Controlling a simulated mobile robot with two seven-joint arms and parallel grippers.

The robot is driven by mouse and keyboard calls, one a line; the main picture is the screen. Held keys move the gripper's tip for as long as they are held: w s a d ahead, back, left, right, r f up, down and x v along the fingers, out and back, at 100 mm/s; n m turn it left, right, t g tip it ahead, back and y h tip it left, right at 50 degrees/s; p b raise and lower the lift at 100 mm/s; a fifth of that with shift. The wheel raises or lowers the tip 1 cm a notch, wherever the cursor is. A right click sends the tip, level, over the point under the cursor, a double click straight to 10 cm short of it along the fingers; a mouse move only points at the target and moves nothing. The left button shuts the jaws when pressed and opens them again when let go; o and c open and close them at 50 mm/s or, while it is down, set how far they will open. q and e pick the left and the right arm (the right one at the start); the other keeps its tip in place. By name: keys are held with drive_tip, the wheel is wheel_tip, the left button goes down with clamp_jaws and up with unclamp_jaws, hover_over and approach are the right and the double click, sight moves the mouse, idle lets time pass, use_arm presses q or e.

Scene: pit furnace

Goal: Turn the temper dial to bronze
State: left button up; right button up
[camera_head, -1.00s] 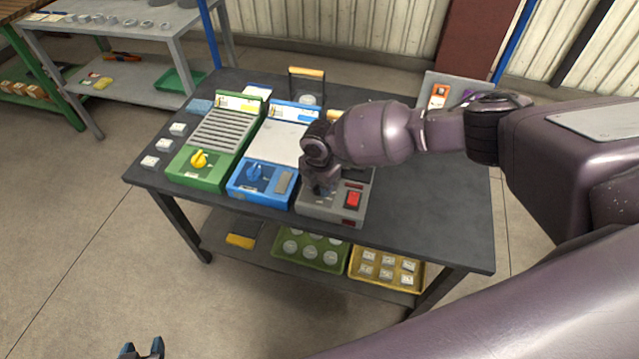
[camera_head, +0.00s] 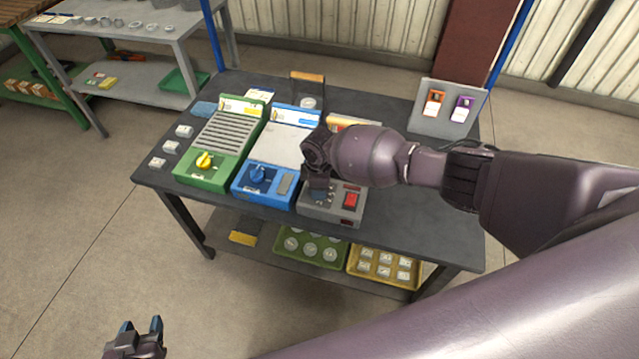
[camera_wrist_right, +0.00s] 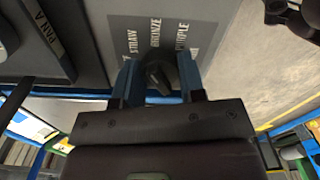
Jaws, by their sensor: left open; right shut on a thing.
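The temper dial (camera_wrist_right: 159,72) is a dark knob on a grey panel in the right wrist view, with the labels STRAW, BRONZE and PURPLE (camera_wrist_right: 183,36) beside it. I cannot tell which label it points to. My right gripper (camera_wrist_right: 160,86) is shut on the dial, with a blue finger on either side. In the head view my right gripper (camera_head: 319,192) is over the grey unit (camera_head: 329,215) with a red switch (camera_head: 350,200), and hides the dial. My left gripper (camera_head: 140,328) is open and empty at the bottom left, away from the table.
A blue unit (camera_head: 288,148) with a blue knob and a green unit (camera_head: 213,172) with a yellow knob stand left of the grey unit. A grey board (camera_head: 421,122) with orange and purple tags stands at the back right. The table's right side (camera_head: 420,215) is clear.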

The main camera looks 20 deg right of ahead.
drive_tip(key=shift+r+m+p, duration=0.1)
drive_tip(key=shift+m+p, duration=0.4)
drive_tip(key=shift+m, duration=0.7)
drive_tip(key=shift+m+p, duration=0.3)
drive_tip(key=shift+m, duration=0.3)
drive_tip(key=o, duration=0.9)
drive_tip(key=shift+o, duration=0.2)
wheel_tip(320, 180, up, 9)
drive_tip(key=shift+r+p, duration=0.1)
drive_tip(key=shift+p, duration=0.65)
drive_tip(key=shift+r, duration=0.75)
